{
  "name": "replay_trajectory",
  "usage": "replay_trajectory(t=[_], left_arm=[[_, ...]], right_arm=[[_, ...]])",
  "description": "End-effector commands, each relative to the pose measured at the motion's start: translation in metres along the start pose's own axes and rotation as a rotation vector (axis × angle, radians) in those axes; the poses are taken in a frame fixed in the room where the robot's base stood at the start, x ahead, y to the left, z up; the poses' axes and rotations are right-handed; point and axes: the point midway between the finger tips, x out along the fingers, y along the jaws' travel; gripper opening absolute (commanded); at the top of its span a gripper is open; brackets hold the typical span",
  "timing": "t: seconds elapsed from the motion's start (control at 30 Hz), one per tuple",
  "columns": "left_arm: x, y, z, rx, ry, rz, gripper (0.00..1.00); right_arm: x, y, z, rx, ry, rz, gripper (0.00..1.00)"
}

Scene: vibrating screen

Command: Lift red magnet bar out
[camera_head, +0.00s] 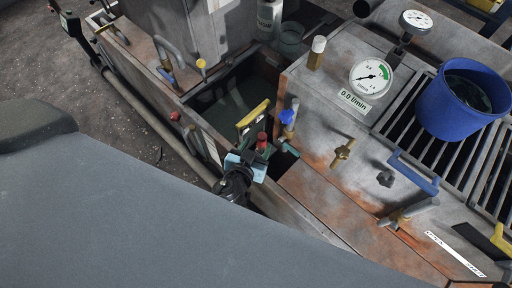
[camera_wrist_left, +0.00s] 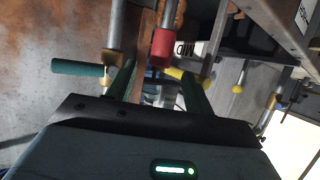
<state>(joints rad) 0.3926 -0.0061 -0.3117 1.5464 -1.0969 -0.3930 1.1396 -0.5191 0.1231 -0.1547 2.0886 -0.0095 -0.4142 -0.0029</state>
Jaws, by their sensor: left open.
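The red magnet bar (camera_head: 262,140) shows as a red grip at the edge of the dark open tank in the head view. In the left wrist view, the red grip (camera_wrist_left: 163,47) sits on a metal rod, ahead of and roughly between my green fingertips. My left gripper (camera_head: 261,153) is right at the red grip in the head view. In the wrist view, the left gripper (camera_wrist_left: 160,78) is open, its fingers apart; I cannot tell whether they touch the grip. The rod's far end is hidden. My right gripper is not in view.
A yellow bar (camera_head: 253,115) and a blue-capped bar (camera_head: 287,117) stand close by. A green handle (camera_wrist_left: 78,68) is left of my fingers in the wrist view. The rusty deck holds a gauge (camera_head: 371,77) and a blue bucket (camera_head: 463,100) on a grate.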

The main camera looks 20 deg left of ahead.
Motion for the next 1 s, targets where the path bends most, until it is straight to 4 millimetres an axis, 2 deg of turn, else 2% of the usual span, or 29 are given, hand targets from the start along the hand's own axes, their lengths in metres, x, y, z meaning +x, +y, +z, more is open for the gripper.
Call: replay_trajectory(t=[0.17, 0.63, 0.8, 1.0], left_arm=[[0.008, 0.0, 0.0, 0.001, 0.0, 0.0, 0.52], [0.068, 0.0, 0.002, 0.001, -0.002, 0.0, 0.52], [0.076, 0.0, 0.001, 0.001, -0.002, 0.0, 0.52], [0.077, 0.0, 0.001, 0.0, -0.002, 0.0, 0.52]], right_arm=[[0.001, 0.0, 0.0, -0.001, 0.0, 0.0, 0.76], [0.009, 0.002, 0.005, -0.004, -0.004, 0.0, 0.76], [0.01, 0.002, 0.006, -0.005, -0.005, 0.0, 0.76], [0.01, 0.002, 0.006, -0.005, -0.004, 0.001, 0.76]])
